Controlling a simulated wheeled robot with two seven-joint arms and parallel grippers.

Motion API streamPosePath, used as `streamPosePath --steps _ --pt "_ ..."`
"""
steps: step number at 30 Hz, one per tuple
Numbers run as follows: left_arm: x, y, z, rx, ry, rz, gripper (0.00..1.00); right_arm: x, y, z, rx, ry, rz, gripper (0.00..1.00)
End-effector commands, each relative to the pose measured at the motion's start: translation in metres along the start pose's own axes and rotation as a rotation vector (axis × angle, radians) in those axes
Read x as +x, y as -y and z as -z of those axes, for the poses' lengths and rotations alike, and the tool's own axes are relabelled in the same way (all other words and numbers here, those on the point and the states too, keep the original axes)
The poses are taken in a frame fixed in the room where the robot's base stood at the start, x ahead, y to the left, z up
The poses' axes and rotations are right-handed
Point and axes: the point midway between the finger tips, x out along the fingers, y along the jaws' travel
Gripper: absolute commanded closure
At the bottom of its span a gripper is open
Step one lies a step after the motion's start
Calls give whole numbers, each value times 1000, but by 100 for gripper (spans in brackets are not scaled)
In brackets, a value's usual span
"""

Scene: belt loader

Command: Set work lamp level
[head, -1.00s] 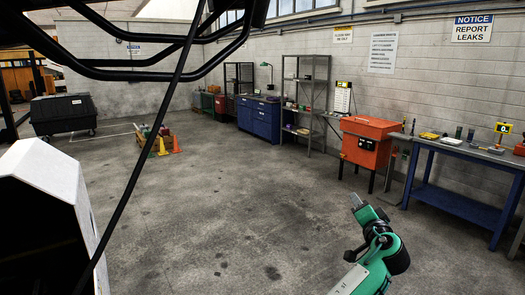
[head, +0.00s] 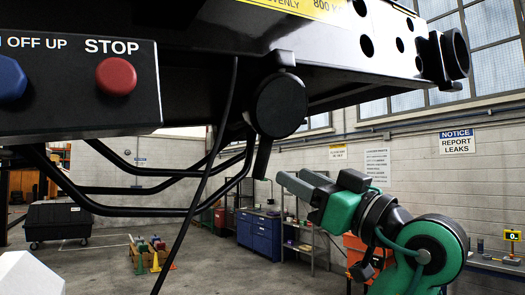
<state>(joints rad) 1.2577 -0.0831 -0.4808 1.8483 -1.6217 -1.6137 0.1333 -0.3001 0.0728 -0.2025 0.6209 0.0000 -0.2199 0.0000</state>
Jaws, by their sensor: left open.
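A black round housing (head: 278,106) hangs under the front edge of the loader's black frame; it looks like the work lamp, but its lit face is not visible. A short flat black lever (head: 263,158) extends down from it, tilted slightly from vertical. My left gripper (head: 298,183), on a green and black arm, is below and to the right of the housing. Its grey fingers point left toward the lever, are open and hold nothing; they appear apart from it. My right gripper does not show.
A control box with a red STOP button (head: 116,76) and a blue button (head: 10,80) fills the upper left. Black bent rails (head: 130,212) and a thin hanging cable (head: 208,165) cross the view. Another black round fitting (head: 455,53) projects at the upper right. Cabinets stand far behind.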

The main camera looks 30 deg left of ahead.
Motion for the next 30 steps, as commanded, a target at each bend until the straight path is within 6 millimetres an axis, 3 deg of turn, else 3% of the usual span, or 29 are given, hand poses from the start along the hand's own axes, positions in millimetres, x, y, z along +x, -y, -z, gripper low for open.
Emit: streamPosePath --steps 1,6,15,29,30 --pt "14 0 5 2 0 3 58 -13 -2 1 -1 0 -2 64" --pt "46 -1 5 4 -1 2 58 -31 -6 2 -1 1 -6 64" --pt "88 -1 3 5 -1 1 58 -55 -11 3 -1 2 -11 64" --pt "98 -1 0 3 0 -1 58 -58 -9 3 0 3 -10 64" --pt "98 -1 0 3 0 -1 62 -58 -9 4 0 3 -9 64"
